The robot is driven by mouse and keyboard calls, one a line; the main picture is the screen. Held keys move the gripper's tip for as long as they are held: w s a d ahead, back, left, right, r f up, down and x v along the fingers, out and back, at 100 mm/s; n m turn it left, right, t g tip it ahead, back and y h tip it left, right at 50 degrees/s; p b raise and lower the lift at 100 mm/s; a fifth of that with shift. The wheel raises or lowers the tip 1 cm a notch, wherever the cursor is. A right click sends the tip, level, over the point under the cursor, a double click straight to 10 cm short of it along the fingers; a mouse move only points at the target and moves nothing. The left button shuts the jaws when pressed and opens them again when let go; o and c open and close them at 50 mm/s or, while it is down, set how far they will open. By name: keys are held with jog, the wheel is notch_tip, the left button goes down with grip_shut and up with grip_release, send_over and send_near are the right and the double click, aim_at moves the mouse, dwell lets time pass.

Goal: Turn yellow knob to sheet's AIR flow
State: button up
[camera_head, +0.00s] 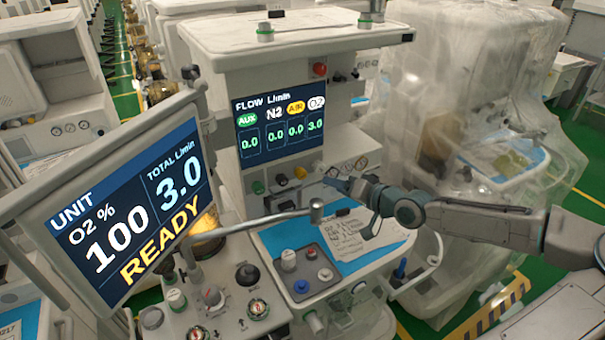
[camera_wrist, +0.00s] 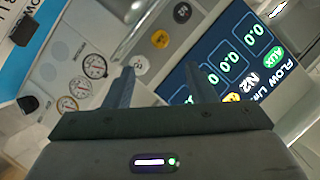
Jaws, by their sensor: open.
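In the wrist view, the yellow knob (camera_wrist: 160,39) shows beyond my fingertips, with the pale knob (camera_wrist: 140,64) nearer. My gripper (camera_head: 335,182) is open and empty, right of the knobs and apart from the yellow one; its two fingers also show in the wrist view (camera_wrist: 160,70). The flow screen (camera_head: 280,124) reads AUX 0.0, N2 0.0, AIR 0.0, O2 3.0. The sheet (camera_head: 352,236) lies on the worktop; its print is too small to read.
A tilted monitor (camera_head: 122,205) at left shows O2 100, total 3.0 and READY. A grey rail arm (camera_head: 255,224) crosses in front of the panel. Round gauges (camera_wrist: 95,66) sit beside the knobs. A plastic-wrapped cart (camera_head: 470,120) stands at right.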

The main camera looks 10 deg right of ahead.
aim_at(303, 176)
jog(key=x, duration=1.3)
jog(key=shift+w+a+p, duration=0.25)
jog(key=shift+w+p, duration=0.05)
jog(key=shift+p, duration=0.05)
jog(key=shift+c, duration=0.3)
jog(key=c, duration=0.9)
